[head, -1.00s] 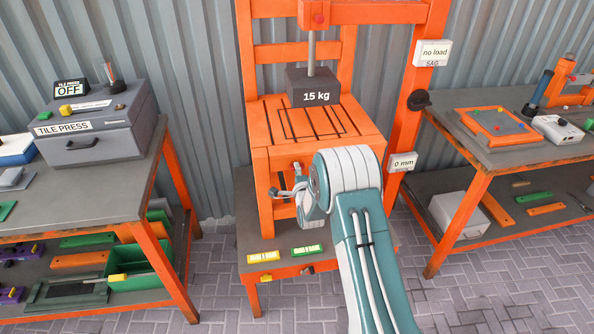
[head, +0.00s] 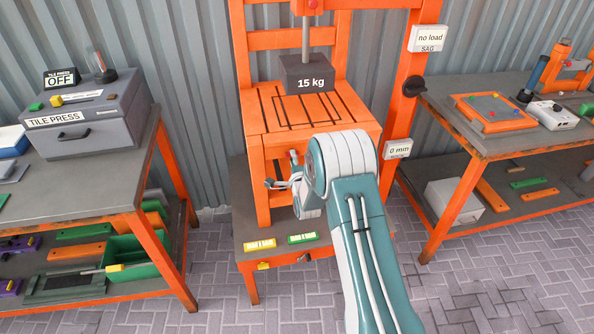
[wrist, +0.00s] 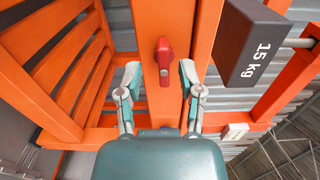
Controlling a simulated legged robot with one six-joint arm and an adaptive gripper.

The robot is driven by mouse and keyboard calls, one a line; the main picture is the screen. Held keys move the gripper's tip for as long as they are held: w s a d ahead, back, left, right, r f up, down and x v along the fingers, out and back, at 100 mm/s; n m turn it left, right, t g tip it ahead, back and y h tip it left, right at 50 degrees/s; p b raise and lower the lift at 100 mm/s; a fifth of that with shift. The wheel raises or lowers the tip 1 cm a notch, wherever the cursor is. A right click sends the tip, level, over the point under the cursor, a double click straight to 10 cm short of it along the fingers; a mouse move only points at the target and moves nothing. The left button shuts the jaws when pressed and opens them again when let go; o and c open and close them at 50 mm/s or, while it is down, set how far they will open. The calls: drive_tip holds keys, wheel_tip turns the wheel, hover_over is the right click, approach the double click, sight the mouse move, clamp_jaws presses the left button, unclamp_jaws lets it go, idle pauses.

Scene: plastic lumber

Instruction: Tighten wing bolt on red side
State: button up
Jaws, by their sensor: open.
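A red wing bolt (wrist: 164,52) sits on an orange beam in the wrist view. My gripper (wrist: 160,80) is open, with one finger on each side of that beam and the bolt a little beyond the fingertips, between their lines. Nothing is held. In the head view, my gripper (head: 279,184) is at the front left of the orange slatted chair-like frame (head: 262,124), below its seat. My own wrist and forearm hide part of the frame's front there. Whether the fingers touch the beam cannot be told.
A dark 15 kg weight (head: 308,72) hangs above the seat. A yellow block (head: 260,245) and a green block (head: 303,238) lie on the platform's front edge. Benches with the tile press (head: 85,130) and an orange board (head: 494,112) stand left and right. The paved floor between is clear.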

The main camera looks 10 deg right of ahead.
drive_tip(key=s, duration=1.1)
drive_tip(key=s+r+n+g, duration=0.3)
drive_tip(key=s+r+n, duration=0.15)
drive_tip(key=r, duration=0.45)
drive_tip(key=s+r+n+g, duration=0.3)
drive_tip(key=s+r+n, duration=0.15)
drive_tip(key=r, duration=0.35)
drive_tip(key=s+r+n+g, duration=0.2)
drive_tip(key=s+n+g, duration=0.1)
drive_tip(key=s, duration=1)
drive_tip(key=s+r+n+g, duration=0.3)
drive_tip(key=s+n, duration=0.2)
drive_tip(key=s, duration=0.8)
drive_tip(key=shift+r+n, duration=0.35)
drive_tip(key=shift+n, duration=0.05)
